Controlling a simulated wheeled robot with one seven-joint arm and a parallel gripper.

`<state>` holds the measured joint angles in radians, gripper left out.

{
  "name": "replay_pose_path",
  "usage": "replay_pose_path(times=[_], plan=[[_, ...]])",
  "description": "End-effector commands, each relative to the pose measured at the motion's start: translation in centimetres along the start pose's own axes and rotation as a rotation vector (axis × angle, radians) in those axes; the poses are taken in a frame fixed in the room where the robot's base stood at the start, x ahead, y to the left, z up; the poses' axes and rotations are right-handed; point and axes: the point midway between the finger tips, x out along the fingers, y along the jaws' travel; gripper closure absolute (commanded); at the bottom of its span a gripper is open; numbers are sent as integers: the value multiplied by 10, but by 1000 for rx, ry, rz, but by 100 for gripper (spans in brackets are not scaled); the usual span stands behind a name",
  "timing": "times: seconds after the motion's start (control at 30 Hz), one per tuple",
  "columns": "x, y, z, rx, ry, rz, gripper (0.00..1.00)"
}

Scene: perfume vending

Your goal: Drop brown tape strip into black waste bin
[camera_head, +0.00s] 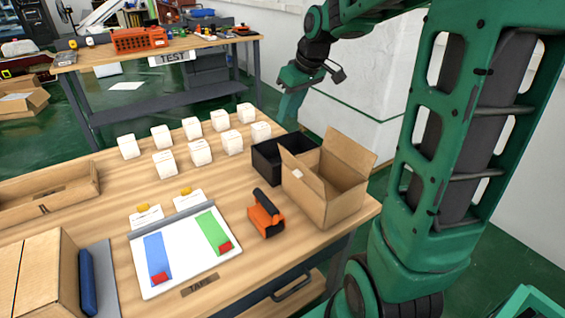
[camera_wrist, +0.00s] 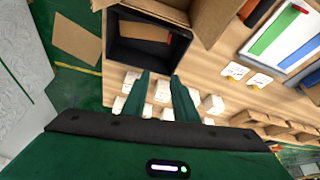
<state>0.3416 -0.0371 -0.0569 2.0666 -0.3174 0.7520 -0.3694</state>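The black waste bin (camera_head: 266,167) stands on the table beside the open cardboard box; its rim also shows in the wrist view (camera_wrist: 112,50). The brown tape strip (camera_wrist: 143,31), with a red end, shows inside the bin's opening in the wrist view. It is apart from my fingers. Whether it rests on the bin floor I cannot tell. It does not show in the head view. My gripper (camera_wrist: 161,76) is open, with its two green fingers apart and nothing between them. In the head view my gripper (camera_head: 290,108) hangs behind the bin, near the table's far edge.
An open cardboard box (camera_head: 325,190) stands right of the bin. An orange and black tape dispenser (camera_head: 266,215) lies in front. A white board (camera_head: 190,255) carries blue and green strips with red ends. Several white boxes (camera_head: 192,129) stand left of the bin.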

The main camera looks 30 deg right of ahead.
Motion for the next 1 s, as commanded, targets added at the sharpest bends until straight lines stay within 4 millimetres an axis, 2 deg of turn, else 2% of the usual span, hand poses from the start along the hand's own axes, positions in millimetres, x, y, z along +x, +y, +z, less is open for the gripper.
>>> replay_pose_path(times=[0.1, 0.3, 0.8, 0.87, 0.93, 1.0], plan=[[-18, 0, -1, -1, 2, 2, 74], [-32, 0, 0, -1, -1, 0, 74], [-34, 0, 2, 5, -4, 1, 74], [-35, -2, 10, 25, -13, 5, 74], [-38, -4, 30, 73, -37, 15, 74], [-41, -9, 62, 153, -77, 31, 74]])
